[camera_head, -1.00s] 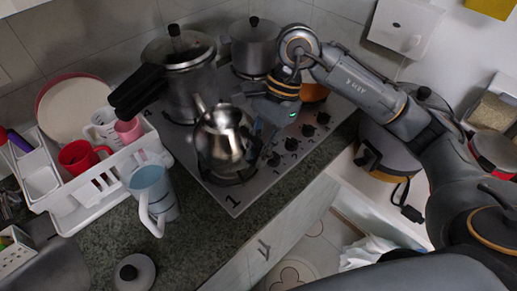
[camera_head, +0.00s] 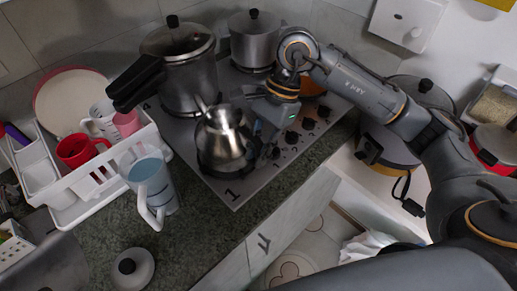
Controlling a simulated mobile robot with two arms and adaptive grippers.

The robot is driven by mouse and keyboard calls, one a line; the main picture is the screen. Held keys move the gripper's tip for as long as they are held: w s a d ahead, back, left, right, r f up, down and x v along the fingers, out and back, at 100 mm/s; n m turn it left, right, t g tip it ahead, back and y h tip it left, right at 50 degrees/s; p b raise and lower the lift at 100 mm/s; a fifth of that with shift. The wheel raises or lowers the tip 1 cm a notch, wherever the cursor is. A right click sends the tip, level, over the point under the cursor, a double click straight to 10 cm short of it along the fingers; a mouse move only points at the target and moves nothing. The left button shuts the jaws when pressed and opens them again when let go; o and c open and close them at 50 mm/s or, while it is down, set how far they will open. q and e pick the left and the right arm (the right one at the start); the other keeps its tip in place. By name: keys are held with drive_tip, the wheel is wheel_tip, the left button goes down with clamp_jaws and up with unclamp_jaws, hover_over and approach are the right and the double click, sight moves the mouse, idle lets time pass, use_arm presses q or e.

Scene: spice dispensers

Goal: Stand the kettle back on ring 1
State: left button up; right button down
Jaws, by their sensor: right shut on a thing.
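The metal kettle (camera_head: 222,136) stands upright at the front left of the hob, over the burner nearest the printed "1" (camera_head: 233,194). The dark ring of that burner shows around its base; I cannot tell whether the base fully rests on it. The steel hob (camera_head: 213,184) has knobs along its right side. My right gripper (camera_head: 262,132) is at the kettle's right side and shut on it, at its handle side; the fingers are partly hidden. My left gripper is not in view.
A large pressure cooker (camera_head: 187,80) stands behind the kettle, its black handle pointing left. A pot (camera_head: 254,43) stands at the back right. A blue pitcher (camera_head: 153,184) and a white dish rack (camera_head: 92,190) are at the left. A grey lid (camera_head: 132,267) lies in front.

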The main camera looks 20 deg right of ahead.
drive_tip(key=c, duration=1.3)
unclamp_jaws()
drive_tip(key=shift+r, duration=0.1)
drive_tip(key=shift+r+p, duration=0.55)
drive_tip(key=shift+p, duration=0.3)
drive_tip(key=shift+w+d+r, duration=0.1)
drive_tip(key=shift+r, duration=0.2)
drive_tip(key=b+v, duration=0.3)
drive_tip(key=v, duration=0.8)
drive_tip(key=shift+d+r, duration=0.1)
